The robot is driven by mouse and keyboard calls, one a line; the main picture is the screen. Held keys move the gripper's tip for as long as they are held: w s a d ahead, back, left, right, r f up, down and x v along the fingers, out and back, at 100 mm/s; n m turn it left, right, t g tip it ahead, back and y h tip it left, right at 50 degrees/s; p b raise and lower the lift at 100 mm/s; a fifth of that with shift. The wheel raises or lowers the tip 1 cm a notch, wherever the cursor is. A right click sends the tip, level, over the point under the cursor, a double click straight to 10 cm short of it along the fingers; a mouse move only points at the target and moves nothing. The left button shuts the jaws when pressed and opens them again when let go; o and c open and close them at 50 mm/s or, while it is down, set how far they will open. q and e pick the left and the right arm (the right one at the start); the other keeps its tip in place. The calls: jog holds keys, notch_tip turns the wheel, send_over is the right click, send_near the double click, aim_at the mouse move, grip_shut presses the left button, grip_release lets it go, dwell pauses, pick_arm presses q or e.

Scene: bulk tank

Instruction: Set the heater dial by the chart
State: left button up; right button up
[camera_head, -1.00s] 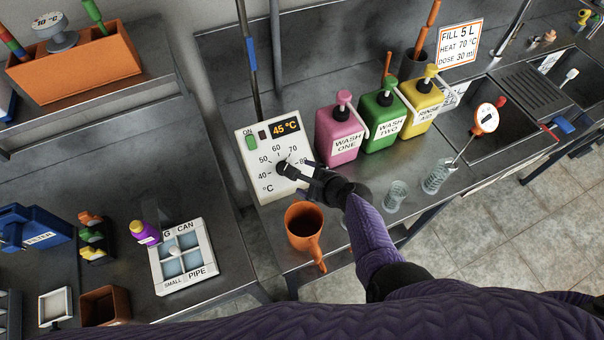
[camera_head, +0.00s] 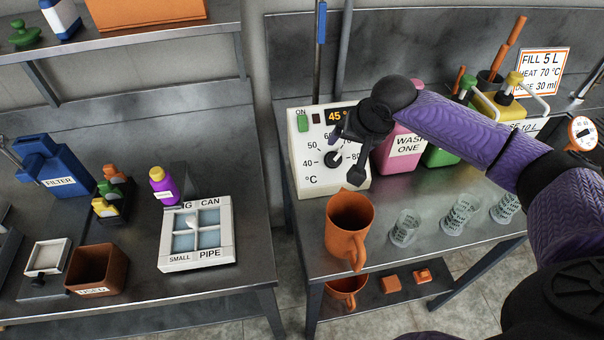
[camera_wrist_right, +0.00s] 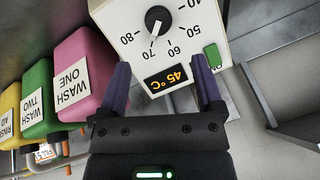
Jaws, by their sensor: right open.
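The white heater box (camera_head: 305,180) stands on the right bench, with a display (camera_head: 337,116) reading 45 °C. Its black dial (camera_head: 333,159) is partly behind my right gripper (camera_head: 347,152). In the right wrist view the dial (camera_wrist_right: 157,17) appears upside down, its white pointer toward the 70 mark. The chart (camera_head: 543,72) at the back right reads "FILL 5 L, HEAT 70 °C, DOSE 30 ml". My right gripper is open and empty; in the wrist view its fingers (camera_wrist_right: 160,75) stand apart from the dial. My left gripper is not in view.
Pink (camera_head: 400,150), green (camera_head: 440,155) and yellow (camera_head: 497,108) pump bottles stand right of the heater. An orange jug (camera_head: 349,225) and several glasses (camera_head: 405,228) stand in front. A green ON switch (camera_head: 303,122) is on the heater's upper left.

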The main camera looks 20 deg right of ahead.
aim_at(336, 159)
jog(key=b+x, duration=0.1)
jog(key=x, duration=0.3)
jog(key=b+x, duration=0.2)
jog(key=x, duration=0.2)
jog(key=shift+d+f, duration=0.2)
jog(key=shift+f, duration=0.2)
jog(key=shift+w+f, duration=0.35)
jog(key=shift+f, duration=0.1)
grip_shut()
jog(key=shift+a+r+p, duration=0.1)
jog(key=shift+r+p, duration=0.25)
jog(key=shift+p, duration=0.7)
jog(key=shift+f+n, duration=0.2)
jog(key=shift+n, duration=0.1)
jog(key=shift+f, duration=0.15)
